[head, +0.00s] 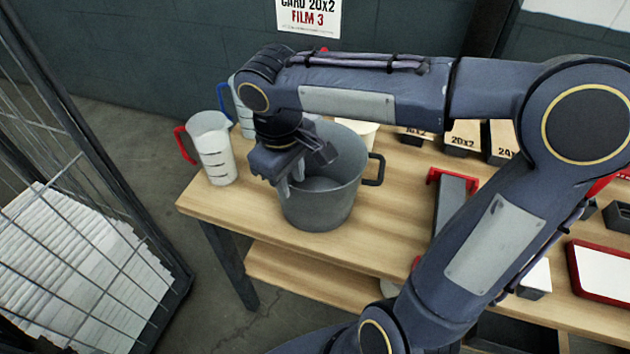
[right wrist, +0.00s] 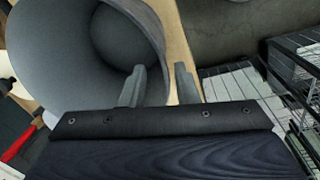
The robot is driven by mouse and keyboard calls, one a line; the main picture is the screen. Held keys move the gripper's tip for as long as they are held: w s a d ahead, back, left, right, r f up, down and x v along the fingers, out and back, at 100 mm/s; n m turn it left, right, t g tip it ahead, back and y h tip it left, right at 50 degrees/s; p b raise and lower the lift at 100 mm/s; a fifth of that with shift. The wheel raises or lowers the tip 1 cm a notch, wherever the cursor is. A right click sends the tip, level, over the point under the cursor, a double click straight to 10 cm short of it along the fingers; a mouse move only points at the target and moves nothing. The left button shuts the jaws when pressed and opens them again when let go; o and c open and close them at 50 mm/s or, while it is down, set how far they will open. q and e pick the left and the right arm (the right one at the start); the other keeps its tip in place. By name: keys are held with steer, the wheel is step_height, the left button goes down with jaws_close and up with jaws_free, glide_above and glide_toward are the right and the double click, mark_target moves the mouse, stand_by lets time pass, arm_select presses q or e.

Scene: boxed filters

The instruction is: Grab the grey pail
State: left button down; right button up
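The grey pail (head: 322,205) stands upright on the wooden table near its left end, with a dark handle on its right side. My right gripper (head: 290,188) reaches over the pail's left rim from above. In the right wrist view the pail (right wrist: 60,60) opens toward the camera. There the fingers of the right gripper (right wrist: 160,85) are apart, one over the pail's wall and one outside it, with the rim between them. I cannot tell whether they touch the wall. My left gripper is not in view.
A measuring jug with a red handle (head: 213,150) stands left of the pail, and a blue-handled jug (head: 240,108) is behind it. Labelled boxes (head: 462,137) and a red-and-grey tool (head: 452,195) are to the right. A wire cage (head: 90,190) stands left of the table.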

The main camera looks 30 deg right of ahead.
mark_target(290, 199)
steer(key=f, duration=0.5)
steer(key=shift+w+f, duration=0.15)
steer(key=shift+w, duration=0.25)
steer(key=shift+c, duration=0.3)
jaws_close()
stand_by(0.6)
